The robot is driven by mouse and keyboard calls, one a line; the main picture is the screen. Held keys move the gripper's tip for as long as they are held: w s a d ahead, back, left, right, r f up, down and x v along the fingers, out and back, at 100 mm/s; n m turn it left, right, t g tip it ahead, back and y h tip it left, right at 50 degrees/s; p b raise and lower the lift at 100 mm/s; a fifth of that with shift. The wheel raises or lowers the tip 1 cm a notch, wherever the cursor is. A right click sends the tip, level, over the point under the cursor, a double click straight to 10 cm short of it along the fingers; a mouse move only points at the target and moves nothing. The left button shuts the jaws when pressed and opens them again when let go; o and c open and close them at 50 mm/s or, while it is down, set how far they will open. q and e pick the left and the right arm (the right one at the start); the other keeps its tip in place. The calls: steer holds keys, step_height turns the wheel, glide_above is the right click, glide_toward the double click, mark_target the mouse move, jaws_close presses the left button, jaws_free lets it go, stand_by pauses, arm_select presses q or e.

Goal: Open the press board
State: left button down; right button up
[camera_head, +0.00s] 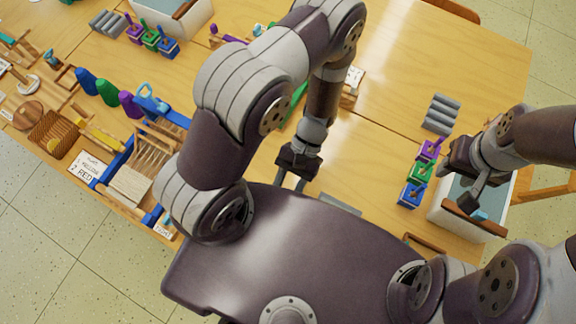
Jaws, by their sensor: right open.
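I cannot tell for sure which thing is the press board. A slatted wooden rack with a blue frame (127,188) stands at the left edge of the table, partly behind my left arm. My right gripper (456,188) is open and empty over the white box (449,219) at the right, which has a blue-grey inside and brown edge pieces. The gripper hides part of this box.
Purple, green and blue holders (411,196) stand left of the white box, with grey rolls (441,114) behind. A recipe card (88,167) and wooden tools lie at the left. Another white box (178,18) is at the back. The right middle of the table (430,50) is clear.

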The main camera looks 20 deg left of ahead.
arm_select(q)
steer(key=shift+s+f, duration=0.2)
steer(key=shift+f, duration=0.2)
steer(key=c, duration=0.7)
jaws_free()
steer(key=shift+o, duration=0.5)
steer(key=shift+s+r, duration=0.15)
steer(key=p+v, duration=1.2)
steer(key=p, duration=0.2)
steer(key=shift+w+r, duration=0.25)
